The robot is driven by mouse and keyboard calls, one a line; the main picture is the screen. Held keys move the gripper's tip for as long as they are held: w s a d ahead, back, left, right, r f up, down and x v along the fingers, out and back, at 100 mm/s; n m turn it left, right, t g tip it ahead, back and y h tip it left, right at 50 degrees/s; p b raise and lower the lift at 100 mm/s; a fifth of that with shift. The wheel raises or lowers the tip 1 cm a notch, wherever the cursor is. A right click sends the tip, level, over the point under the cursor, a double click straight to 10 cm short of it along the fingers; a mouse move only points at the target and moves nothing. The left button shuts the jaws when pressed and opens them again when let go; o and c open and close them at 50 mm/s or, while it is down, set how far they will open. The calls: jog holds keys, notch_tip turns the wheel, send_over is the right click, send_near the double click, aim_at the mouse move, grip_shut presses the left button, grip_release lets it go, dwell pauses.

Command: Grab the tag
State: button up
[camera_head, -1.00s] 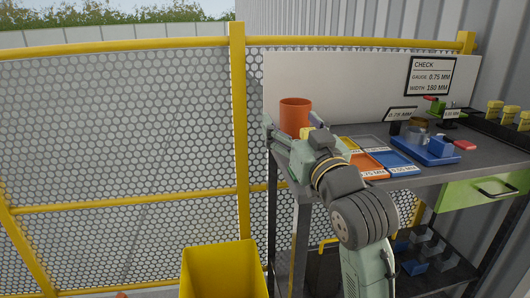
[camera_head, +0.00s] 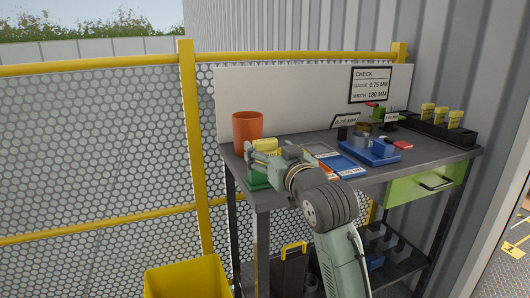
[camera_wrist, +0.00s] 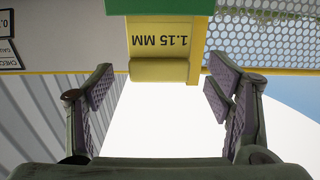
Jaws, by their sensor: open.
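A yellow tag (camera_wrist: 160,42) with the lettering 1.15 MM is upside down in the wrist view. It has a thicker yellow end and adjoins a green block (camera_wrist: 170,6). My gripper (camera_wrist: 158,80) is open, with one finger on each side of the tag's yellow end and clear gaps between. In the head view my gripper (camera_head: 256,158) is at the bench's left end, close to a yellow piece (camera_head: 266,145) and a green block (camera_head: 258,181), both partly hidden by my gripper. Contact cannot be told there.
An orange cup (camera_head: 247,128) stands behind my gripper. Coloured trays (camera_head: 340,164) and a blue fixture (camera_head: 370,153) sit to the right on the grey bench (camera_head: 425,158). A black rack (camera_head: 440,130) holds yellow pieces. A yellow bin (camera_head: 185,277) stands at lower left.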

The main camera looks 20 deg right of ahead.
aim_at(267, 147)
jog(key=w, duration=0.3)
jog(key=shift+w+p, duration=0.15)
jog(key=shift+p, duration=0.15)
jog(key=shift+c, duration=0.2)
jog(key=c, duration=1.2)
